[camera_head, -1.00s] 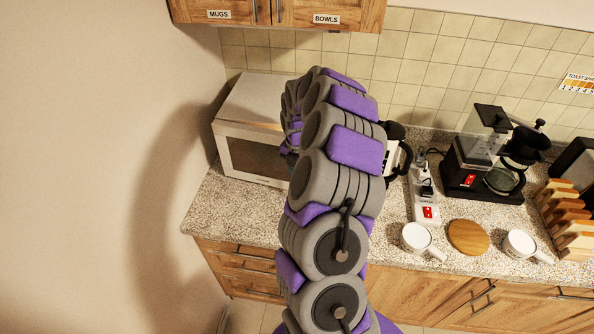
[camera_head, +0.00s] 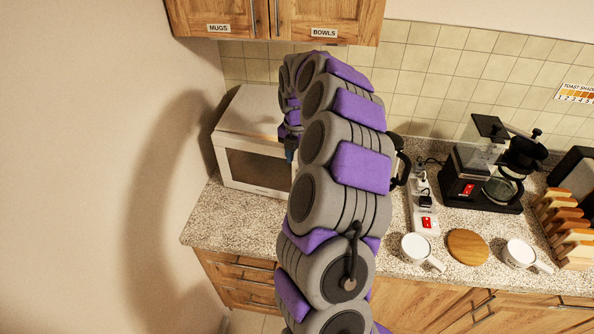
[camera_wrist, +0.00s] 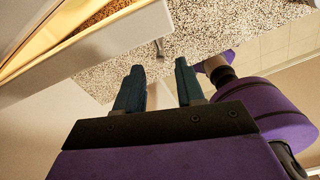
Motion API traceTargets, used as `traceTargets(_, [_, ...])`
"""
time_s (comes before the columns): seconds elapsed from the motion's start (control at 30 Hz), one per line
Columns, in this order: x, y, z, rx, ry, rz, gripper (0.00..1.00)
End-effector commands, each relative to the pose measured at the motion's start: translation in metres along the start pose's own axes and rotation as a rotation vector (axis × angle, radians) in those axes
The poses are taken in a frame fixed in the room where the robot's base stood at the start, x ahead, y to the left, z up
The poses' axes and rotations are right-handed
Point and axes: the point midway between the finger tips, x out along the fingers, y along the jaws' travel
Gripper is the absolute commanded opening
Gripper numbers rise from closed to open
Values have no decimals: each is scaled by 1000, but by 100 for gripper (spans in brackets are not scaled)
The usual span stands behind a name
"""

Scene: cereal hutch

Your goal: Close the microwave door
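The white microwave (camera_head: 252,106) stands at the left end of the counter in the head view. Its door (camera_head: 255,171), with a dark window, faces the front, and my arm hides its right end. I cannot tell from this view how far the door is open. The wrist view shows a pale panel edge (camera_wrist: 95,48) beside a warmly lit gap, possibly the door. My gripper (camera_wrist: 158,84) has two dark teal fingers, spread apart with nothing between them. In the head view, a dark finger part shows at the microwave's right front; the rest is hidden.
The speckled counter (camera_head: 235,215) is clear in front of the microwave. A wall stands close on the left, and a cabinet (camera_head: 300,17) hangs above. To the right are a power strip (camera_head: 424,205), two mugs (camera_head: 420,252), a round wooden board (camera_head: 467,247) and a coffee maker (camera_head: 483,175).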

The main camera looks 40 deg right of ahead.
Motion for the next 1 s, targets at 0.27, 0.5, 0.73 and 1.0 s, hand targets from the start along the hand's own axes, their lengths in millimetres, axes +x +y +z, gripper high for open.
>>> traceTargets(0.27, [-52,0,2,1,0,2,38])
traceTargets(0.5, [-68,0,2,2,1,1,38])
traceTargets(0.73, [-68,0,2,1,2,1,38])
traceTargets(1.0, [-41,13,-16,-53,-25,-148,15])
